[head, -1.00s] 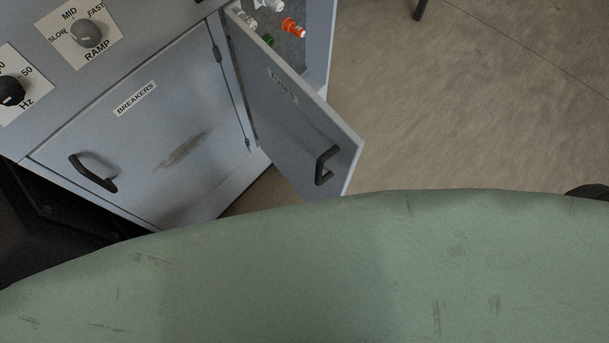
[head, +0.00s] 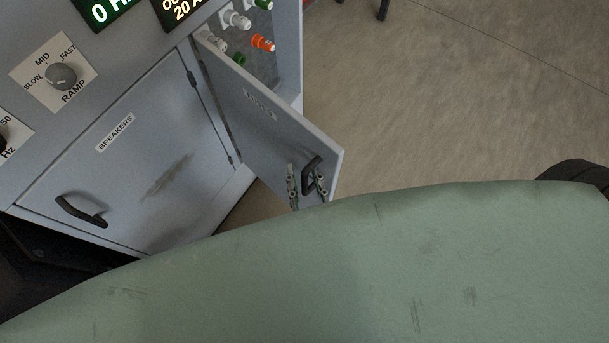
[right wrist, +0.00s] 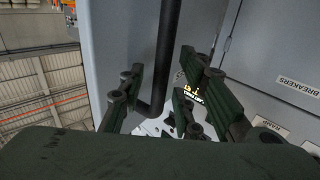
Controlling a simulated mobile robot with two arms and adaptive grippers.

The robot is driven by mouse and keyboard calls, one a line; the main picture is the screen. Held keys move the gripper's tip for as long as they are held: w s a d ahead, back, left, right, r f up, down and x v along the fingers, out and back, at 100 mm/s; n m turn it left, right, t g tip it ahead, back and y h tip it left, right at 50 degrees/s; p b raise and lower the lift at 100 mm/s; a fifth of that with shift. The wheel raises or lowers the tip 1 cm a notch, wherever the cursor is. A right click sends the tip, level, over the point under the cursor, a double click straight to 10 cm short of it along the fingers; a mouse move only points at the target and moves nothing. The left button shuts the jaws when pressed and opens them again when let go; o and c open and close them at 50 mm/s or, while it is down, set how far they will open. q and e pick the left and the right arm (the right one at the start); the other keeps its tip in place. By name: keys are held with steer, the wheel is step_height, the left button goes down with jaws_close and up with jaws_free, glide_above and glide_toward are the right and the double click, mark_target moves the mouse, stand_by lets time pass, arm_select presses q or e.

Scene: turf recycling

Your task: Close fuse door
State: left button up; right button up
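The fuse door (head: 265,118) is a grey-blue panel that stands open, swung out from the cabinet. Its black bar handle (head: 311,174) is near the outer free edge. My right gripper (head: 307,187) is at this handle, with one fingertip on each side of it. The lower part of the door and the rest of my right arm are hidden behind my green body. My left gripper is not in view.
The closed breakers door (head: 135,165) with its own handle (head: 80,211) is left of the fuse door. Coloured fuses, one of them orange (head: 263,43), show in the open compartment. The floor (head: 440,95) to the right is clear.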

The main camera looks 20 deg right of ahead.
steer(key=shift+c, duration=0.4)
jaws_close()
